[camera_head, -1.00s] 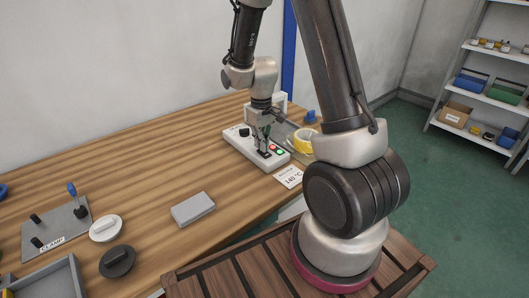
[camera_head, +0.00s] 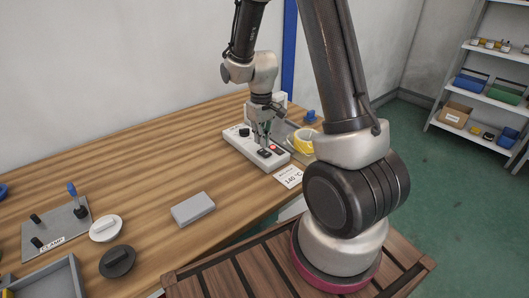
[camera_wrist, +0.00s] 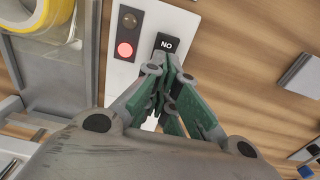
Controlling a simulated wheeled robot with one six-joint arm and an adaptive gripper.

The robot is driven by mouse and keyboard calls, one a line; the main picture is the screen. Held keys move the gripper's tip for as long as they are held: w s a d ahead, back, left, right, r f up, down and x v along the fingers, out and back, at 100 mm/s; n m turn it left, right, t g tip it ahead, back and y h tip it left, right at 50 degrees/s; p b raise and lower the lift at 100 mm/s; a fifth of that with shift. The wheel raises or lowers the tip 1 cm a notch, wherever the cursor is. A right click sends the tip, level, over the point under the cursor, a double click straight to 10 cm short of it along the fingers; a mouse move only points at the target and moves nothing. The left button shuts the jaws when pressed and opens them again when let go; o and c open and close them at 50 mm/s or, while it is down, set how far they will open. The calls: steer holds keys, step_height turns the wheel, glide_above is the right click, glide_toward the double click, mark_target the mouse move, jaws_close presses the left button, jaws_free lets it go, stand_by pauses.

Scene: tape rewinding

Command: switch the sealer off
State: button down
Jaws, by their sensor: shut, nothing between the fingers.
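The sealer's white control box (camera_head: 235,142) stands near the table's right edge. It also shows in the wrist view (camera_wrist: 119,72). Its black rocker switch (camera_wrist: 166,43) bears lettering that reads "NO" in the wrist view, as upside-down "ON". A red lamp (camera_wrist: 125,49) is lit; the lamp beside it (camera_wrist: 130,19) is dark. My gripper (camera_head: 264,146) is shut and empty, pointing down over the box. In the wrist view its fingertips (camera_wrist: 169,56) are at the switch's near edge; I cannot tell whether they touch it. They hide part of the switch.
A black knob (camera_head: 244,132) sits on the box. A yellow tape roll (camera_head: 301,142) lies just right of it, and a "140 °C" card (camera_head: 289,177) in front. A grey block (camera_head: 192,209) lies to the left. Much of the table's middle is clear.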

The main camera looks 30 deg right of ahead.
mark_target(267, 155)
steer(key=shift+r, duration=2.25)
steer(key=s, duration=0.1)
steer(key=s+g, duration=0.1)
steer(key=s, duration=0.1)
steer(key=shift+s+f+m, duration=0.2)
steer(key=shift+s+m, duration=0.05)
steer(key=shift+m, duration=0.05)
steer(key=s+d+r+m+t, duration=0.1)
steer(key=s+r+t, duration=0.4)
steer(key=s+r, duration=1.3)
step_height(267, 155, up, 2)
steer(key=shift+r+m, duration=0.2)
steer(key=shift+m, duration=0.1)
